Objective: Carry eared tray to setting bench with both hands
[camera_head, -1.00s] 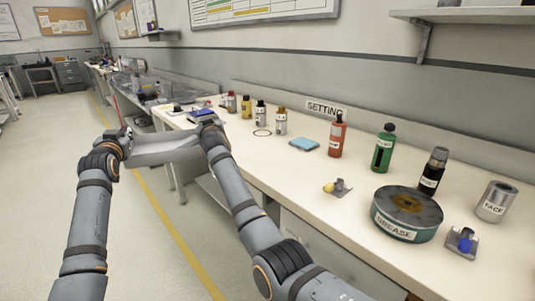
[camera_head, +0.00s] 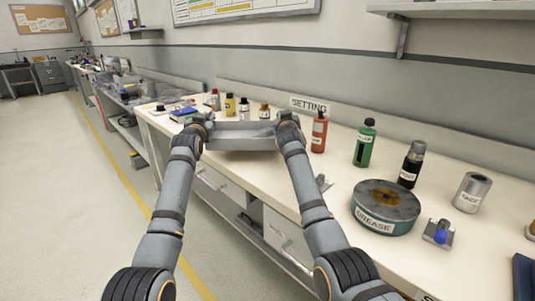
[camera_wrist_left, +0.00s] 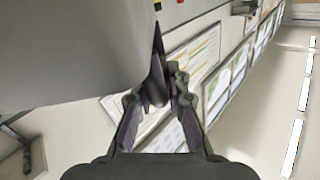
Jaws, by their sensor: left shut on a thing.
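The grey eared tray (camera_head: 240,138) is held level between my two grippers, over the front edge of the setting bench (camera_head: 335,173). I cannot tell whether it touches the bench top. My left gripper (camera_head: 199,124) is shut on the tray's left end. My right gripper (camera_head: 287,122) is at its right end and appears shut on it, its fingers mostly hidden. In the left wrist view, the left gripper's fingers (camera_wrist_left: 157,92) close on the ear beside the large grey tray wall (camera_wrist_left: 70,55). The SETTING sign (camera_head: 309,105) stands at the back of the bench.
A red bottle (camera_head: 319,133), green bottle (camera_head: 364,145), black bottle (camera_head: 411,166), grease tin (camera_head: 385,210) and grey cylinder (camera_head: 472,192) stand right of the tray. Several small bottles (camera_head: 230,104) stand behind it. The floor at left (camera_head: 60,200) is clear.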

